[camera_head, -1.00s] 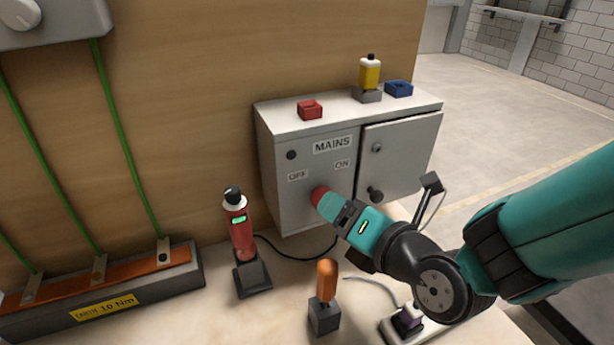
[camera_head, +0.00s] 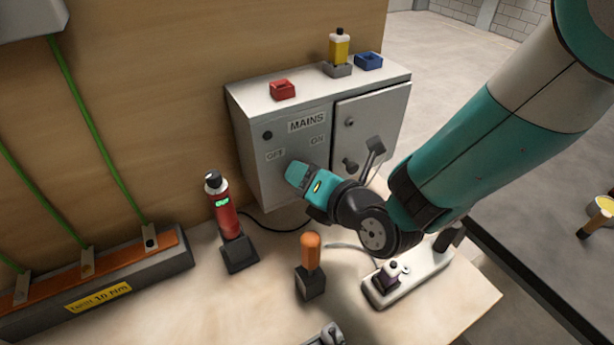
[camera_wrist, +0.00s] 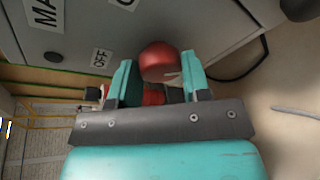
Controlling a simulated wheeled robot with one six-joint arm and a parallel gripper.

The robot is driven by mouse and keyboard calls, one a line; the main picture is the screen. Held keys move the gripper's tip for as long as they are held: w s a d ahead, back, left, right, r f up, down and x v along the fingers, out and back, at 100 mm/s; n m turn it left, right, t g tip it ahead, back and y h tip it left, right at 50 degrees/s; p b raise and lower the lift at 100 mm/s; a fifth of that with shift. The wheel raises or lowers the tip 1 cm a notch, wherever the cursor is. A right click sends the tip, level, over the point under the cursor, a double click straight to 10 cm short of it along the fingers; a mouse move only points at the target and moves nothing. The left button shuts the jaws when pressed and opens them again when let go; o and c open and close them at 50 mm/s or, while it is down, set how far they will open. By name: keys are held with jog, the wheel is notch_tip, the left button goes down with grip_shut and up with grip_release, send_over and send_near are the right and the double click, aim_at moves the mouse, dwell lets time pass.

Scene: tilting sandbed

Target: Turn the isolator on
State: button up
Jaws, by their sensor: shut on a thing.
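The grey cabinet (camera_head: 285,130) labelled MAINS stands against the wooden panel, with OFF and ON labels on its left front. My gripper (camera_head: 296,173) is at that left front, just below these labels. In the wrist view, my gripper (camera_wrist: 158,64) has a teal finger on each side of the red isolator handle (camera_wrist: 160,60) and is shut on it. The OFF label (camera_wrist: 101,58) lies to the left of the handle there. In the head view my gripper hides the handle, and I cannot tell which label it points to.
A red tool (camera_head: 225,208) in a black stand and an orange-handled tool (camera_head: 311,250) stand on the bench in front. A white tray (camera_head: 412,282) lies at right, under my arm. A red block (camera_head: 282,90), yellow bottle (camera_head: 339,47) and blue block (camera_head: 369,61) sit on the cabinet.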

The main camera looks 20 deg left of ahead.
jog(key=shift+f+b, duration=0.15)
jog(key=shift+b, duration=0.25)
jog(key=m+y+b, duration=0.1)
jog(key=m+b, duration=0.3)
jog(key=b, duration=0.6)
jog(key=m+y+b, duration=0.1)
jog(key=m+b, duration=0.3)
jog(key=b, duration=0.6)
jog(key=m+y+b, duration=0.2)
jog(key=m+b, duration=0.1)
jog(key=b, duration=0.7)
jog(key=shift+w+d+f+m+g, duration=0.15)
jog(key=shift+f+m+g, duration=0.1)
jog(key=shift+m+g, duration=0.15)
jog(key=shift+r, duration=0.15)
jog(key=o, duration=0.9)
